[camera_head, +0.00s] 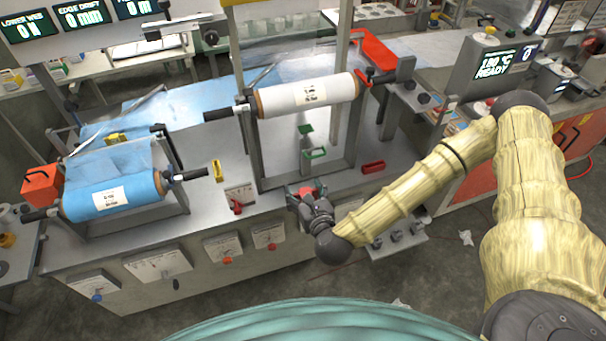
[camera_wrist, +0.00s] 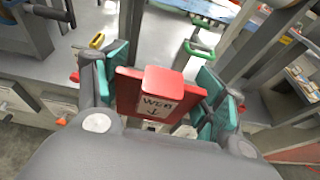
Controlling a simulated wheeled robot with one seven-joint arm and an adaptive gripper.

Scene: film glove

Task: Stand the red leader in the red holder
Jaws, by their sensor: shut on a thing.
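The red leader (camera_wrist: 160,92) is a flat red plate with a bent top and a white label reading "WEB" with an arrow. My gripper (camera_wrist: 157,90) is shut on it, with teal pads on its left and right sides. In the head view my gripper (camera_head: 307,192) is over the front edge of the bench, and the red leader (camera_head: 305,190) shows only as a small red patch there. The red holder (camera_head: 373,167) is a small red slotted block on the bench, to the right of and a little behind my gripper. It looks empty. I cannot make it out in the wrist view.
A green holder (camera_head: 315,153) sits behind my gripper, and a yellow holder (camera_head: 217,171) stands to the left. A white film roll (camera_head: 307,95) on a grey frame rises behind. A blue roll (camera_head: 113,197) is at the left. Bench surface between green and red holders looks clear.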

